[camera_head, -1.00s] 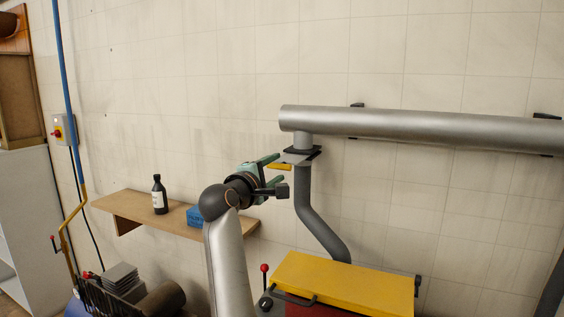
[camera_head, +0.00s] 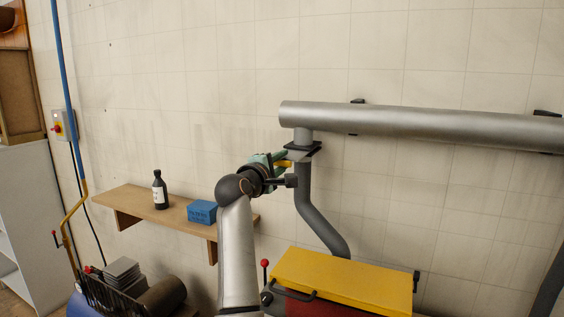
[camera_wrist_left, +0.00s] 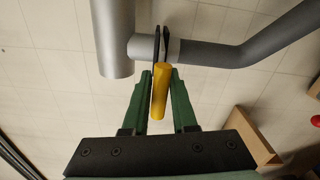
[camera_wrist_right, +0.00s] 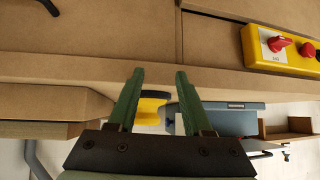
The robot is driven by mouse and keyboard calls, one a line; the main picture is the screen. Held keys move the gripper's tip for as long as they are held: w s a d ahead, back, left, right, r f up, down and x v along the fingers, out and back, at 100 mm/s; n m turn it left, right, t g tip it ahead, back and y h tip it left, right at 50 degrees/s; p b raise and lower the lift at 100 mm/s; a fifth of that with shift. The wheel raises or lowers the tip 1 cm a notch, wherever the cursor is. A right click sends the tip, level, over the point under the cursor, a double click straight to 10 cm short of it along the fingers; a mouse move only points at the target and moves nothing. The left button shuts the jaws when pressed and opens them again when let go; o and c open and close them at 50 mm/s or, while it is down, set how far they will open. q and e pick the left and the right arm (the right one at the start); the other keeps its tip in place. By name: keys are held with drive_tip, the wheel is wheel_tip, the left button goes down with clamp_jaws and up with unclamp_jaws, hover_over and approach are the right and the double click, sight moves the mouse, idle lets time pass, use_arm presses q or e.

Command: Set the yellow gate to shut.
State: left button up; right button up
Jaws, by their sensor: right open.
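The yellow gate handle (camera_head: 284,163) joins a thin grey plate between dark flanges (camera_head: 303,147), where the silver duct's stub meets the grey drop pipe. My left gripper (camera_head: 287,160) is at this handle. In the left wrist view, the yellow handle (camera_wrist_left: 160,92) lies between the green fingers of my left gripper (camera_wrist_left: 161,74), close to both. I cannot tell whether they press on it. The plate shows edge-on there, with part of it out from between the pipes unclear. My right gripper (camera_wrist_right: 160,74) is open and empty, over brown board surfaces.
The silver duct (camera_head: 420,125) runs along the wall above, with the grey drop pipe (camera_head: 318,220) below the gate. A yellow-topped machine (camera_head: 345,282) stands below. A wooden shelf (camera_head: 135,200) holds a dark bottle (camera_head: 160,192) and blue box (camera_head: 202,212). A yellow switch box (camera_wrist_right: 262,50) shows in the right wrist view.

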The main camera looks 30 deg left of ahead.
use_arm(q)
clamp_jaws()
idle(1.0)
